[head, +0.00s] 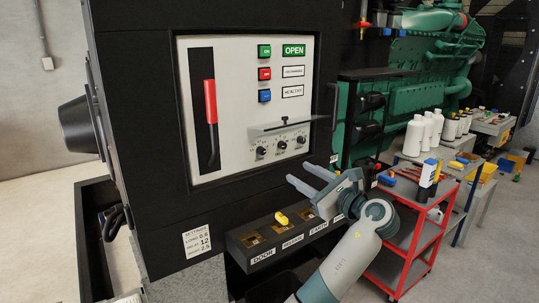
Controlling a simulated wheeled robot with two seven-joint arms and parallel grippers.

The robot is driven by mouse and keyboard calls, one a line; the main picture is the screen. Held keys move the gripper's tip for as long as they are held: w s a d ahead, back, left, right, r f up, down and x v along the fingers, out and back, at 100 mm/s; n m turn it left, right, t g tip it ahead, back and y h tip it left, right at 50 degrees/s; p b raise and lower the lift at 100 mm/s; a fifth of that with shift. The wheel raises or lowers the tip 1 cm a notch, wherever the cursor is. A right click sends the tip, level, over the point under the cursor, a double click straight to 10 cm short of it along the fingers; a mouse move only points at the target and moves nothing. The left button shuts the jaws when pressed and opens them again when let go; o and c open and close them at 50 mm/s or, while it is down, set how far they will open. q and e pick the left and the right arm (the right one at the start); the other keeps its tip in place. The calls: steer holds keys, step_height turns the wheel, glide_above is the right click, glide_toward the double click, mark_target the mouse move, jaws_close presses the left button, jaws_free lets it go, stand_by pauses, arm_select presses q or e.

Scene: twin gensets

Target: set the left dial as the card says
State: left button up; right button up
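The pale control panel (232,130) carries three small black dials in a row under a grey hood. The left dial (262,152) is the leftmost. Its pointer and scale are too small to read. The middle dial (281,145) and right dial (300,139) sit beside it. The settings card (197,242) is on the black front below the panel, at lower left; it seems to read load 0.6, delay 12, and a last line 2.5.
A red-handled lever (211,103) is at the panel's left; green, red and blue buttons are above the dials. A black ledge with a yellow knob (281,217) juts out below. A red trolley (418,226) with bottles and tools stands at right, before a green engine (415,95).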

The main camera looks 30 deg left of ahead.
mark_target(263, 152)
arm_select(q)
steer(key=shift+w+a, duration=0.1)
steer(key=p+x, duration=0.6)
steer(key=x, duration=1)
steer(key=shift+w+a+r+p, duration=0.1)
steer(key=shift+a+p, duration=0.1)
steer(key=shift+p, duration=0.15)
steer(key=shift+w+a, duration=0.15)
steer(key=shift+a, duration=0.25)
jaws_close()
